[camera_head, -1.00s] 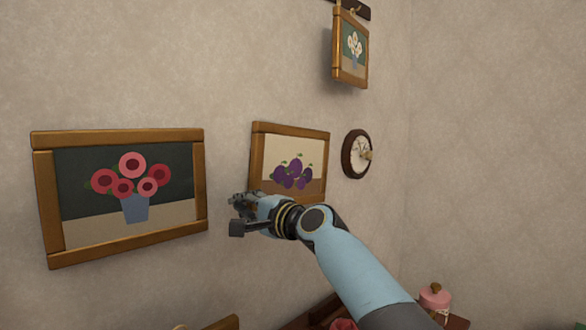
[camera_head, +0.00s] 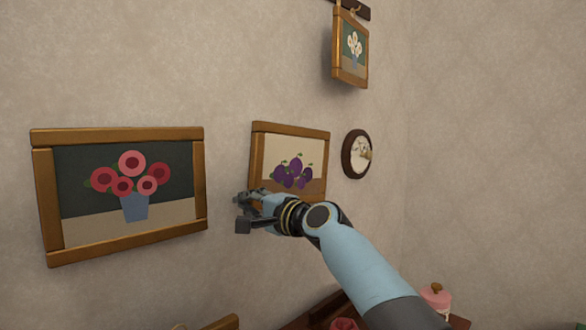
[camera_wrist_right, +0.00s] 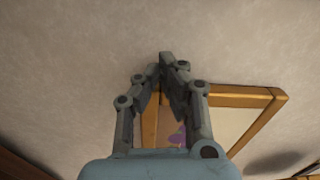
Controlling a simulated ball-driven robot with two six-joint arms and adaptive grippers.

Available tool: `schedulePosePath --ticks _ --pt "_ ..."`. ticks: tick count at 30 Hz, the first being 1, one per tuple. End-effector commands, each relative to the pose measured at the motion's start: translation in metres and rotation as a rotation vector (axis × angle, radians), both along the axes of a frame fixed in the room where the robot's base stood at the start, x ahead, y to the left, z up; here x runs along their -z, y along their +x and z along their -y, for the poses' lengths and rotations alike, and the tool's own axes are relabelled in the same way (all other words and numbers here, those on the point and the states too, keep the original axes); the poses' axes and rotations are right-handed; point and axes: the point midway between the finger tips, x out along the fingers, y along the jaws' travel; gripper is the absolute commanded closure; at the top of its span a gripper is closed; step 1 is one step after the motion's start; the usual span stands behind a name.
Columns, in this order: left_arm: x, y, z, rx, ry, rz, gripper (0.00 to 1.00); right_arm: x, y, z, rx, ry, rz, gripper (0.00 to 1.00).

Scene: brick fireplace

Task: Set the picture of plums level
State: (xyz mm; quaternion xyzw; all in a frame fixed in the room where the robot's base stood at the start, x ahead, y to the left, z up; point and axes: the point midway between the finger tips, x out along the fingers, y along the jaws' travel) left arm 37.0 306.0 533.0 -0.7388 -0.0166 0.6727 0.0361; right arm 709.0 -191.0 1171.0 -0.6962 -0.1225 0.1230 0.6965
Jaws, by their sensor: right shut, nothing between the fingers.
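The picture of plums (camera_head: 296,150) hangs on the wall in a wooden frame. In the head view its top edge slopes down to the right; from this slanted view I cannot tell its true tilt. My right gripper (camera_head: 240,198) is at its lower left corner, hiding that corner and part of the bottom edge. In the right wrist view the picture (camera_wrist_right: 232,122) lies behind and right of my right gripper (camera_wrist_right: 167,60), whose fingers are closed together and empty. I cannot tell whether they touch the frame. My left gripper is not in view.
A red flower picture (camera_head: 80,215) hangs to the left and a white flower picture (camera_head: 350,46) higher right. A round dark-framed wall piece (camera_head: 357,154) is close right of the plums. A pink lidded jar (camera_head: 435,297) stands at the lower right.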

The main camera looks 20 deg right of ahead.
Motion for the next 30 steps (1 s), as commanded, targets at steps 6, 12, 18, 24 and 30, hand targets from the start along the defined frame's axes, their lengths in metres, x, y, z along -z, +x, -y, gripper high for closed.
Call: schedulePosePath --ticks 6,12,18,24,30 --pt "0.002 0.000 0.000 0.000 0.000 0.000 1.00 0.000 0.001 0.003 0.001 -0.001 0.001 1.00" --pt "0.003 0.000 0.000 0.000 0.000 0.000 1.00 -0.001 0.002 0.005 0.001 -0.002 0.002 1.00" --pt "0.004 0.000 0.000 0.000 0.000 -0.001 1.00 -0.001 0.003 0.008 0.001 -0.001 0.003 1.00" --pt "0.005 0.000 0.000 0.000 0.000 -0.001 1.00 -0.001 0.004 0.010 0.002 -0.001 0.003 1.00" --pt "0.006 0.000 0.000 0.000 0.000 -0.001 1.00 -0.001 0.004 0.012 0.002 -0.001 0.003 1.00"
